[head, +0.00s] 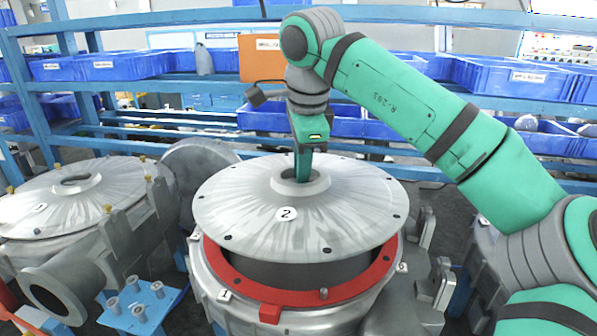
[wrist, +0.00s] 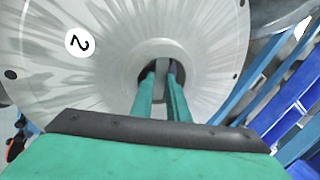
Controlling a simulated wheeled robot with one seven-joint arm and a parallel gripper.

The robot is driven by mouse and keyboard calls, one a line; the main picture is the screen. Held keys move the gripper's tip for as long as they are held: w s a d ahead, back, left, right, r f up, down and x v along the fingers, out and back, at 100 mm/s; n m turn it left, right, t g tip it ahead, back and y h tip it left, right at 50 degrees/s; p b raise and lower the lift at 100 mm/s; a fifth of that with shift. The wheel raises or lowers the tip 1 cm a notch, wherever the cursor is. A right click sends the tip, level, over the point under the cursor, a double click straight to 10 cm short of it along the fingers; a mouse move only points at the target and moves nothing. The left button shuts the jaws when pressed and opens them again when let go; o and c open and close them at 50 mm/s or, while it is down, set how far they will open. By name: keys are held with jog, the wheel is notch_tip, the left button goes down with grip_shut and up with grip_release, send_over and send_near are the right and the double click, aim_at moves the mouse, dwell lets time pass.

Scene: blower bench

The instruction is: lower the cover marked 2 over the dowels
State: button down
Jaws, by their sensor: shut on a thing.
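The cover marked 2 (head: 300,222) is a round grey metal disc with a raised central hub and small holes around its rim. It hangs above the housing (head: 212,290), with a gap to the red ring (head: 292,297) visible at the front. A short dowel (head: 323,293) stands on the front of the ring; the back of the ring is hidden by the cover. My gripper (head: 302,178) reaches down into the hub and is shut on it. In the wrist view, the fingers (wrist: 162,75) are in the hub opening, and the cover (wrist: 95,85) fills much of the picture.
Another housing with a cover marked 1 (head: 70,192) stands at the left. A small blue stand (head: 140,308) with grey pegs is at the front left. A blue rail and blue bins (head: 515,78) run along the back. Brackets (head: 437,285) stick out at the housing's right.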

jog(key=shift+w, duration=0.25)
jog(key=shift+w+f, duration=0.25)
jog(key=shift+f, duration=0.15)
jog(key=shift+s+d+f, duration=0.15)
jog(key=shift+d+f, duration=0.15)
jog(key=shift+f, duration=0.15)
jog(key=shift+a+f, duration=0.45)
jog(key=shift+f, duration=0.2)
jog(key=shift+d+f, duration=0.2)
jog(key=shift+f, duration=1.05)
jog(key=shift+s+t, duration=0.2)
jog(key=shift+t, duration=0.3)
jog(key=shift+f, duration=1.3)
dwell(2.2)
